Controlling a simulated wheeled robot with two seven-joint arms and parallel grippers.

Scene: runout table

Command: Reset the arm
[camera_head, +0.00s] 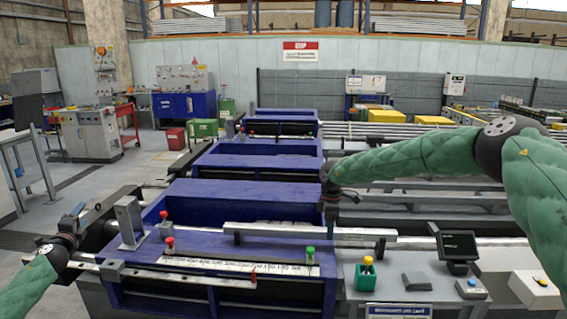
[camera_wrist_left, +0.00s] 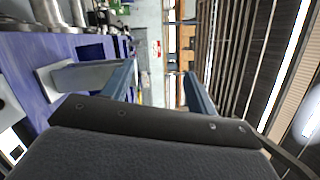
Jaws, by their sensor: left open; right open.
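My left arm, in a green sleeve, enters the head view at the lower left. Its gripper (camera_head: 76,212) is beside the left end of the blue runout table (camera_head: 240,192). In the left wrist view the two grey-blue fingers of my left gripper (camera_wrist_left: 160,82) stand apart with nothing between them. My right arm, also sleeved in green, reaches in from the right across the table. Its dark gripper (camera_head: 332,208) is over the right end of the blue table, near a grey metal bar; its fingers are small and hard to make out, and I see no object in it.
Red knobs (camera_head: 169,243) and a green knob (camera_head: 310,252) stand on the table's front edge. A small screen (camera_head: 458,246), a green box (camera_head: 367,275) with a yellow knob and a white button box (camera_head: 537,289) sit at right. Open floor lies left.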

